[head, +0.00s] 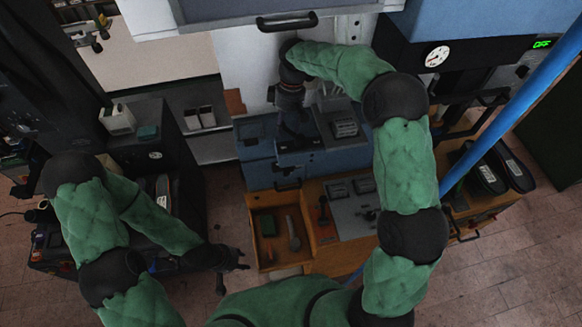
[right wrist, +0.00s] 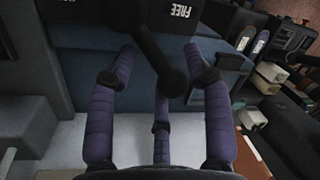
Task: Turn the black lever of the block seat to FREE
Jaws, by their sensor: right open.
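The black lever (right wrist: 152,50) with its round knob shows in the right wrist view, coming down from the top between the spread fingers. A black plate with upside-down white FREE lettering (right wrist: 180,12) is at the top, just right of the lever. My right gripper (right wrist: 163,72) is open, its purple fingers around the knob with gaps; contact cannot be told. In the head view my right gripper (head: 297,135) is over the blue block seat (head: 262,172), and the lever cannot be made out there. My left gripper (head: 236,259) hangs left of the wooden drawer; its jaw state is unclear.
An open wooden drawer (head: 256,237) holds a green item and a grey tool. A wooden bench with a grey control panel (head: 352,215) stands below the block seat. A blue pole (head: 510,100) crosses the right side. Bare floor (head: 500,255) lies at lower right.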

